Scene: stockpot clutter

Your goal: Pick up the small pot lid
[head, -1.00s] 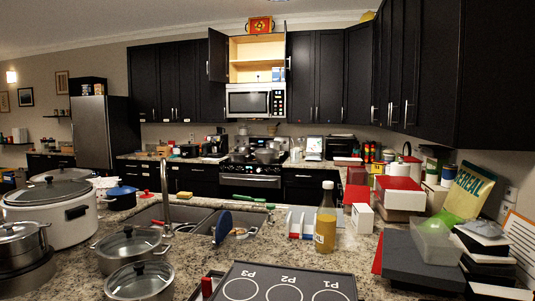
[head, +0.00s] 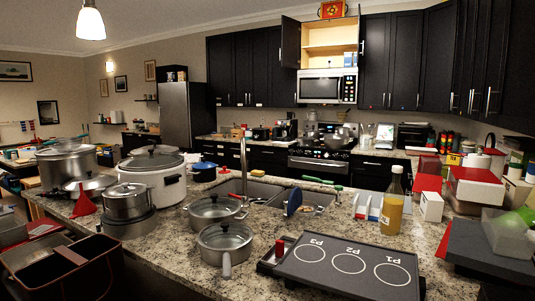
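Several lidded pots stand on the left part of the granite counter, and I cannot tell which lid is the small pot lid. A glass lid (head: 224,234) with a dark knob sits on the front saucepan (head: 226,259). Another glass lid (head: 213,204) covers the pot just behind it. A metal lid (head: 125,188) tops the small pot (head: 127,205) further left. A wider lid (head: 90,181) lies behind that pot. A large lid (head: 151,157) covers the white slow cooker (head: 165,187). My gripper is not in view.
A black cooktop board (head: 350,266) lies at the front centre. A sink (head: 250,190) with a tall faucet is behind the pots. An oil bottle (head: 392,203) and boxes stand right. A red funnel (head: 84,204) and a brown caddy (head: 70,262) are left.

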